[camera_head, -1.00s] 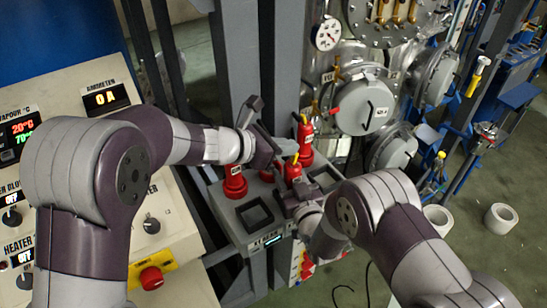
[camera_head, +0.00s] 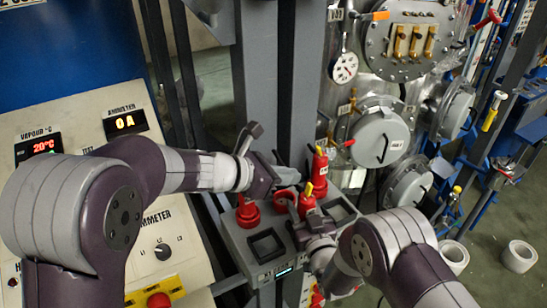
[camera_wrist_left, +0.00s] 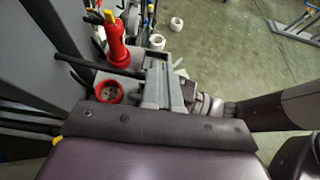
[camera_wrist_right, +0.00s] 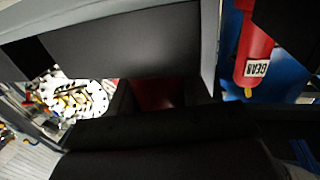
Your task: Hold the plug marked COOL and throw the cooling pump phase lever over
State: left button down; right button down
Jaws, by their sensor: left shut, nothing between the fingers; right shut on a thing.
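A red plug with a yellow tip (camera_head: 308,202) stands upright over the grey socket box (camera_head: 238,243). My right gripper (camera_head: 312,222) is shut on this plug. Its label is not readable, and in the right wrist view only a dark red patch of it (camera_wrist_right: 155,92) shows between the fingers. My left gripper (camera_head: 284,176) is shut and empty, just above and behind an open red socket (camera_head: 284,198). That socket also shows in the left wrist view (camera_wrist_left: 109,92). A thin black bar (camera_wrist_left: 95,65) lies beside it there; I cannot tell whether it is the phase lever.
Another red plug (camera_head: 318,165) stands behind the held one; the right wrist view shows a plug labelled GEAR (camera_wrist_right: 258,45). A red fitting (camera_head: 248,212) sits at the box's left. Grey posts (camera_head: 262,80) rise behind. The control panel (camera_head: 190,262) stands left, the steel vessel (camera_head: 385,135) right.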

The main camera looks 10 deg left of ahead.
pick_arm(q)
jog(key=s+a+r, duration=0.3)
jog(key=a+r, duration=0.2)
jog(key=r, duration=0.3)
jog(key=shift+s+r, duration=0.25)
jog(key=shift+s, duration=0.05)
jog(key=shift+d, duration=0.1)
pick_arm(e)
jog(key=shift+c, duration=2.2)
grip_release()
jog(key=v, duration=1.2)
